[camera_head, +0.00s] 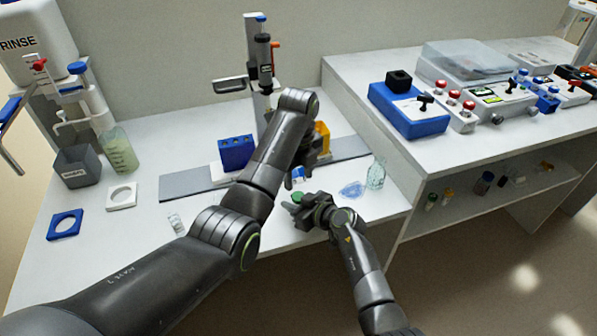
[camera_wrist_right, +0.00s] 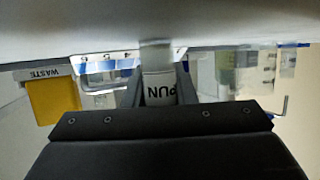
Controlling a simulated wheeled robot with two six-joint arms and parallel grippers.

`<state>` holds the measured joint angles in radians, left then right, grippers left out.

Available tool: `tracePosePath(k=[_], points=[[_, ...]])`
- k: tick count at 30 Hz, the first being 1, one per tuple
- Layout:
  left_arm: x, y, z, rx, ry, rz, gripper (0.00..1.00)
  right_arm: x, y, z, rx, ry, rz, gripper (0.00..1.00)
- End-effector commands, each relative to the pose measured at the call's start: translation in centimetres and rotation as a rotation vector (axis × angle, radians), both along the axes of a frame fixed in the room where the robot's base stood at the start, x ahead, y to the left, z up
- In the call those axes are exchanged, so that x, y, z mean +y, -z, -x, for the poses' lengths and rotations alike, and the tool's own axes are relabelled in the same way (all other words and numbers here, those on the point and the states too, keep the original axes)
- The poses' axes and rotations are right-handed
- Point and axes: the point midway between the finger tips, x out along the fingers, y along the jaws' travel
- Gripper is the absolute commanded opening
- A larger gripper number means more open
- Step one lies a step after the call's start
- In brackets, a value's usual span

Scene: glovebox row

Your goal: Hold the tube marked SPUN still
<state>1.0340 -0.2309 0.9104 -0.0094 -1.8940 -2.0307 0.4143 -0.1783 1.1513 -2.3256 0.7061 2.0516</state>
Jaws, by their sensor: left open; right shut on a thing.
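The tube marked SPUN (camera_wrist_right: 159,86) stands between the fingers of my right gripper (camera_wrist_right: 158,96) in the right wrist view. Its white label shows the letters PUN upside down. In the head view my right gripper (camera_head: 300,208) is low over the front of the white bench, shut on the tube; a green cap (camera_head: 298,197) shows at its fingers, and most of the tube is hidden. My left gripper (camera_head: 296,178) hangs just above and behind it, open, partly hidden by its own arm.
A blue rack (camera_head: 236,152) stands on a grey strip (camera_head: 190,186) behind my left arm. A yellow WASTE box (camera_wrist_right: 52,101) is behind the tube. A glass bottle (camera_head: 376,174) and a blue-tinted clear piece (camera_head: 352,190) lie to the right.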

Motion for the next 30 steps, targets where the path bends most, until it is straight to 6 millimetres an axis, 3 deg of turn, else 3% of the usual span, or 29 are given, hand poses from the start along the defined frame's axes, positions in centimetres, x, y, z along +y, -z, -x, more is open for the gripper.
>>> tracePosePath(k=[9, 22, 30], points=[[0.0, 4.8, 0.1, 0.003, -0.002, 0.0, 0.48, 0.0, 0.0, 0.0, 0.0, 0.0, 0.0, 0.0], [0.0, 6.0, 0.0, 0.001, -0.002, 0.001, 0.48, 0.0, 0.0, 0.0, 0.0, 0.0, 0.0, 0.0], [0.0, 6.0, 0.0, 0.001, -0.002, 0.001, 0.15, 0.0, 0.0, 0.0, 0.0, 0.0, 0.0, 0.0]])
